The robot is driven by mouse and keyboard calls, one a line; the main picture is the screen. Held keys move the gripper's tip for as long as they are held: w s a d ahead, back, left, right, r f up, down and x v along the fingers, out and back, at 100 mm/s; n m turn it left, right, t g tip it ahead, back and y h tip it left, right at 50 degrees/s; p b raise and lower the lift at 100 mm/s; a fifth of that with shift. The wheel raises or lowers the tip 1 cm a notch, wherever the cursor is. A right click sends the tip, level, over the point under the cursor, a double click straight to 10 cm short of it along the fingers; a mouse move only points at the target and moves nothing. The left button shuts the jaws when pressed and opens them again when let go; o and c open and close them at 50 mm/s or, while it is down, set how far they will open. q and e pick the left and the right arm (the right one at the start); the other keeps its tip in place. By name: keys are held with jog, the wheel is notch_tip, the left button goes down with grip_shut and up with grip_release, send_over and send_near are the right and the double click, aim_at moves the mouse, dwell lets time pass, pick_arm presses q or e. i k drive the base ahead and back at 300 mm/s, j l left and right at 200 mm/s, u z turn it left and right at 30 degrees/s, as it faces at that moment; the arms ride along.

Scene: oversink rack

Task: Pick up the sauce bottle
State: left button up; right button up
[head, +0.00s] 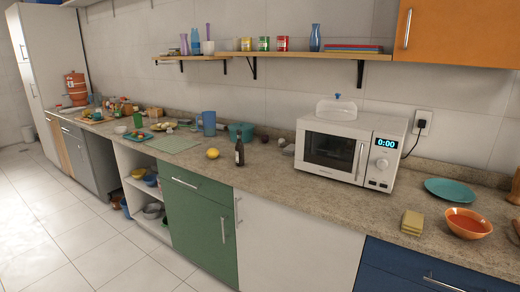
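A small dark bottle (239,152), which looks like the sauce bottle, stands upright near the front edge of the speckled counter (262,174). It has a narrow neck and a pale mark on its body. A lemon (213,153) lies to its left, and a teal pot (241,132) is behind it. Nothing stands in front of the bottle. Neither of my grippers is in view.
A white microwave (350,148) stands right of the bottle. A blue cup (209,123) is behind the lemon. A sponge (412,222), an orange bowl (466,224) and a teal plate (455,191) lie farther right. A shelf (300,56) hangs above. Counter just right of the bottle is clear.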

aim_at(239, 154)
jog(key=i+z, duration=0.15)
jog(key=i, duration=0.35)
jog(key=i+j+z, duration=0.15)
jog(key=i, duration=0.3)
jog(key=i+j+z, duration=0.15)
jog(key=i, duration=0.35)
jog(key=j, duration=0.1)
